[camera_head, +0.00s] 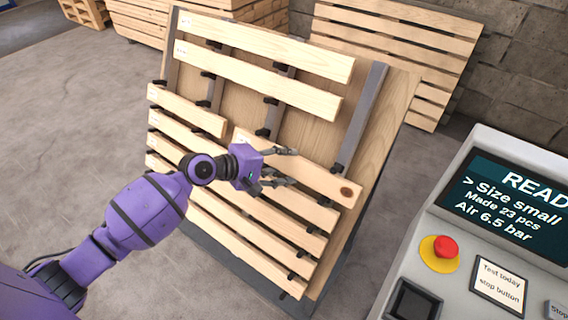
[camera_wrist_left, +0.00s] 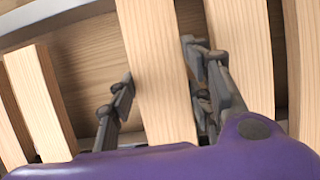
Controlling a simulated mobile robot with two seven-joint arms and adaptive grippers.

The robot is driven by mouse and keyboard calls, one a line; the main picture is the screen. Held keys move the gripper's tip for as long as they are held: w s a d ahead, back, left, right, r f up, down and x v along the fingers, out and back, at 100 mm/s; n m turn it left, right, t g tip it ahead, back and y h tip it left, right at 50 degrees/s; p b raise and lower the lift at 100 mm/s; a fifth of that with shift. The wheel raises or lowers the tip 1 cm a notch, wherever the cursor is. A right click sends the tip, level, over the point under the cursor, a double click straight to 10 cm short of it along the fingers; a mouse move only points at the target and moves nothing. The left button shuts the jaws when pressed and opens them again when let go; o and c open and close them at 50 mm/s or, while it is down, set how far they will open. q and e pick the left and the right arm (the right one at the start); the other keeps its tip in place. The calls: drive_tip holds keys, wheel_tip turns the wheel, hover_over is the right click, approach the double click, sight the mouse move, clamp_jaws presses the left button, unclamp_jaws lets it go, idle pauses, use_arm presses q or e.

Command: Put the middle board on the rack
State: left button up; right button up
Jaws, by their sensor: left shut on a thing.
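The tilted rack (camera_head: 372,115) has a plywood back, dark uprights and dark pegs. My left gripper (camera_head: 284,166) is shut on a pale board with a dark knot (camera_head: 325,180), near the middle of the rack. In the left wrist view, the gripper's fingers (camera_wrist_left: 160,92) are on either side of the board (camera_wrist_left: 157,60). The board lies close to the rack's front; the frames do not clearly show whether it rests on pegs. A shorter board (camera_head: 187,109) sits on the rack to its left, with a small gap between their ends. My right gripper is not in view.
Two long boards (camera_head: 262,47) lie across the rack's upper part, and several more (camera_head: 255,250) below. A control console (camera_head: 450,235) with a red stop button (camera_head: 445,246) stands at the right.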

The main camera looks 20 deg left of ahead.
use_arm(q)
drive_tip(key=shift+w+d, duration=0.1)
drive_tip(key=shift+w, duration=0.15)
idle(0.3)
drive_tip(key=shift+f, duration=0.2)
idle(0.6)
drive_tip(key=o, duration=1.4)
drive_tip(key=shift+s, duration=0.1)
drive_tip(key=v, duration=1.2)
drive_tip(key=shift+f, duration=0.1)
